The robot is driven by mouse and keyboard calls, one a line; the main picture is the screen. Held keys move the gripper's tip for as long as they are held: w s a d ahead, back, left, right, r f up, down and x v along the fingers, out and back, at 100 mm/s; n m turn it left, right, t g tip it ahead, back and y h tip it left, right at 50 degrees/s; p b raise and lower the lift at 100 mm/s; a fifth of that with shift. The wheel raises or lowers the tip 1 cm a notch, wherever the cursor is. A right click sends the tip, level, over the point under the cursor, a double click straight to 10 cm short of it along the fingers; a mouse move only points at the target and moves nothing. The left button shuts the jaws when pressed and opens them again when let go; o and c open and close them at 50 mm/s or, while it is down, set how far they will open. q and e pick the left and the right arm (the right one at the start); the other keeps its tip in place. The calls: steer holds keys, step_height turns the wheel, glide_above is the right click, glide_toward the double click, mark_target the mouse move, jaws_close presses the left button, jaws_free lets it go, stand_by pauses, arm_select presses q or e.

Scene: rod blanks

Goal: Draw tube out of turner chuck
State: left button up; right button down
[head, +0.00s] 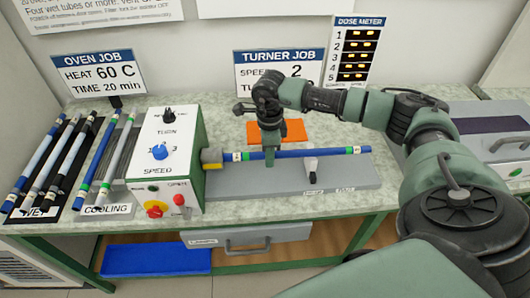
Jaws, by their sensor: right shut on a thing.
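The blue tube (295,153) lies level above the grey bed of the turner (165,150). It has a green and white band near its left end and another near its right end. Its left end meets the yellowish chuck (211,156); I cannot tell how far it sits inside. A small dark and white support (311,165) stands under its right part. My right gripper (269,157) reaches down from above and is shut on the tube, left of its middle. The gripper hides a short stretch of tube. My left gripper is not in view.
A wet rack (14,215) and a cooling rack (80,205) with several tubes stand at the left. An orange pad (292,130) lies behind the tube. Signs stand at the back. A blue mat (157,262) and a drawer (245,238) are below the bench.

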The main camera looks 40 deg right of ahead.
steer(key=shift+s+d, duration=0.4)
steer(key=shift+d, duration=0.2)
steer(key=shift+s+d, duration=0.35)
steer(key=shift+d, duration=0.25)
steer(key=shift+r, duration=0.1)
steer(key=shift+r+p, duration=2.75)
steer(key=shift+r, duration=1.7)
